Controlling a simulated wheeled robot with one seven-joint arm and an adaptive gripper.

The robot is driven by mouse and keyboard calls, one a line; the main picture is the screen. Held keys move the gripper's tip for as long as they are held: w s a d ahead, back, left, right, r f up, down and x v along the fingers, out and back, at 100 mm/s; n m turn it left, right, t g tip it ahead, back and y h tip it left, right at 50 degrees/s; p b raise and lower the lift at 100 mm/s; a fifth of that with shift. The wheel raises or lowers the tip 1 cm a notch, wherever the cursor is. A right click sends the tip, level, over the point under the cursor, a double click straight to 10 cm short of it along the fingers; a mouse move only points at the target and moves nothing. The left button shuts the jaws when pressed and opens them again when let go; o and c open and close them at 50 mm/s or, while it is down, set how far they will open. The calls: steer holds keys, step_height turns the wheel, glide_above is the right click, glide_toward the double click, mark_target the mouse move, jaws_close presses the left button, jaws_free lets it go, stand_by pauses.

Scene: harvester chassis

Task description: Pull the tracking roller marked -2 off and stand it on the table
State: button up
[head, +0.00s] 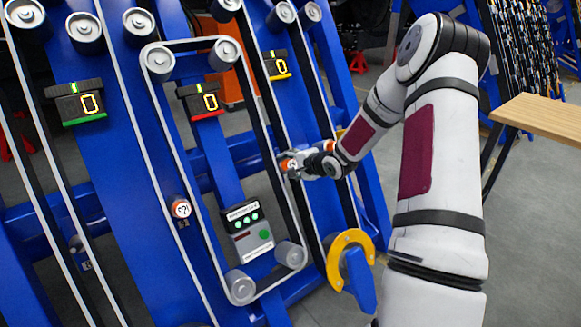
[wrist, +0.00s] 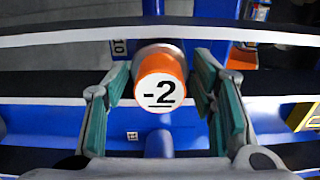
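The tracking roller marked -2 (wrist: 160,80) is an orange cylinder with a white face. In the wrist view it sticks out of the blue frame, pointing at the camera, between two pale belt strands. My gripper (wrist: 162,64) is open, with one teal-padded finger on each side of the roller and a visible gap on both sides. In the head view my gripper (head: 297,164) is at the right strand of the middle belt, partly covering the roller. The wooden table (head: 546,119) is at the right edge; its visible top is bare.
A grey control box (head: 250,232) is inside the belt loop. A yellow ring-shaped part (head: 352,240) is below my forearm. Open floor lies between the frame and the table.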

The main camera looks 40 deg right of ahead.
steer(key=c, duration=0.9)
steer(key=shift+p+v, duration=4.6)
steer(key=shift+v, duration=0.8)
steer(key=shift+w+r, duration=0.1)
steer(key=shift+r, duration=0.1)
